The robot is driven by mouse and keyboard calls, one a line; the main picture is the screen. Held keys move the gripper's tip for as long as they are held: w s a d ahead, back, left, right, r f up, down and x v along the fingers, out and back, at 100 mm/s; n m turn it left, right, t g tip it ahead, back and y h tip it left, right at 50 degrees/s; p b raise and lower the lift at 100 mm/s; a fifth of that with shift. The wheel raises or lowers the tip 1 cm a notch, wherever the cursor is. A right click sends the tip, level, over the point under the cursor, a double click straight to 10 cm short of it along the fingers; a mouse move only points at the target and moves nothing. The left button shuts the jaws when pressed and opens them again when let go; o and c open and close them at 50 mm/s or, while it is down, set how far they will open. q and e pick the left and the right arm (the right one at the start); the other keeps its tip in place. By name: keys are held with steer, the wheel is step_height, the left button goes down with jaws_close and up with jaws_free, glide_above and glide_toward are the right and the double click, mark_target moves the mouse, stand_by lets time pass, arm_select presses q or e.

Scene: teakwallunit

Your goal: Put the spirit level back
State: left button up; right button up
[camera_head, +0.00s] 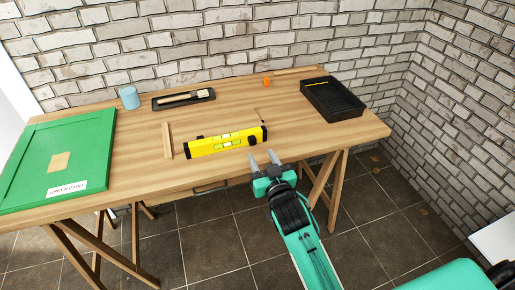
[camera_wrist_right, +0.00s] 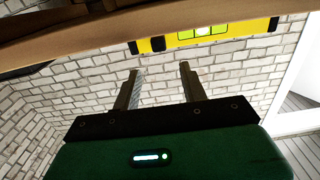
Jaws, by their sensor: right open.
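The yellow spirit level (camera_head: 225,142) with black ends lies on the wooden table near its front edge, in the middle. It also shows at the top of the right wrist view (camera_wrist_right: 205,34), beyond the table edge. My right gripper (camera_head: 263,159) is open and empty at the table's front edge, just in front of the level's right end and apart from it. In the right wrist view its two fingers (camera_wrist_right: 158,78) are spread with nothing between them. My left gripper is not in view.
The wooden table (camera_head: 130,160) carries a green panel (camera_head: 85,140) at left, a thin wood strip (camera_head: 167,140), a blue cup (camera_head: 129,97), a small black tray with a brush (camera_head: 183,105), an orange-handled tool (camera_head: 267,81) and a black paint tray (camera_head: 332,100). A brick wall stands behind.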

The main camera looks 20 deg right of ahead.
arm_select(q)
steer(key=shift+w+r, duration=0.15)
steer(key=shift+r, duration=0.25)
arm_select(e)
steer(key=shift+s+d, duration=0.1)
steer(key=shift+s, duration=2.05)
